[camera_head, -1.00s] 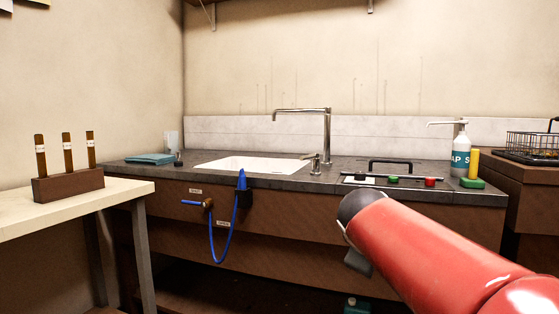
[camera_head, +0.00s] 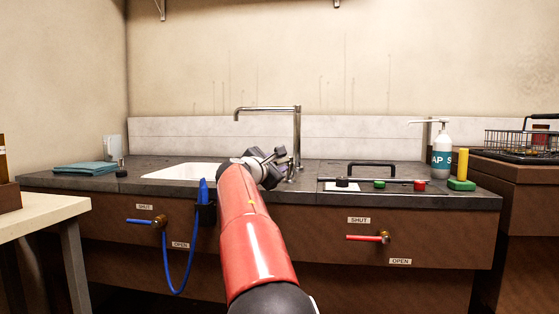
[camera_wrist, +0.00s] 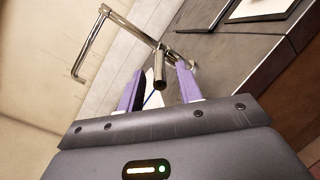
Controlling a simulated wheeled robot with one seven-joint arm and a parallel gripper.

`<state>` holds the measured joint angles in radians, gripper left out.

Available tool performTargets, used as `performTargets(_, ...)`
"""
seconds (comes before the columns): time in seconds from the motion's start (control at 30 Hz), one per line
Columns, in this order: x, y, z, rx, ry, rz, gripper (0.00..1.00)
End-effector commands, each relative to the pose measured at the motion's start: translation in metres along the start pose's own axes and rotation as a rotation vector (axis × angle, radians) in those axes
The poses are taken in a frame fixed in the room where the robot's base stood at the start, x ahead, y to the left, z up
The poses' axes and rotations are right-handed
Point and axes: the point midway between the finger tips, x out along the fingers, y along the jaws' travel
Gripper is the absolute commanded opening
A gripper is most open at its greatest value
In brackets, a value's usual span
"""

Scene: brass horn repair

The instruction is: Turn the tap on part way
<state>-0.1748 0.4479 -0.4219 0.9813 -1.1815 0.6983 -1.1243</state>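The tap is a tall chrome spout (camera_head: 298,130) bent left over the white sink (camera_head: 182,172). Its small lever stands beside the spout base and is mostly hidden by my gripper (camera_head: 277,160) in the head view. In the wrist view the spout (camera_wrist: 92,40) is at the upper left, and the short metal lever (camera_wrist: 159,82) points toward the camera. The two purple fingers of my gripper (camera_wrist: 159,68) are apart, one on each side of the lever, with visible gaps. I cannot tell how deep the lever sits between them.
Under the counter are a blue-handled valve (camera_head: 142,221) and a red-handled valve (camera_head: 370,238), with SHUT and OPEN labels. A black-handled tray (camera_head: 345,187), soap bottle (camera_head: 441,155) and wire basket (camera_head: 520,145) stand to the right. A teal cloth (camera_head: 85,168) lies left.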

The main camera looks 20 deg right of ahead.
Motion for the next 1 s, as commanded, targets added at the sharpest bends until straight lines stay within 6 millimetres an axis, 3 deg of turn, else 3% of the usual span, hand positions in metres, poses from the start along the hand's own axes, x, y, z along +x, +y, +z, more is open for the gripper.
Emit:
performTargets(0.23, 0.033, 0.001, 0.002, 0.001, 0.0, -0.001, 0.35)
performTargets(0.6, 0.04, 0.0, 0.0, 0.002, 0.002, 0.001, 0.35)
performTargets(0.87, 0.039, 0.0, 0.0, 0.002, 0.002, 0.0, 0.01)
performTargets(1.0, 0.039, 0.0, 0.0, 0.002, 0.002, 0.0, 0.0)
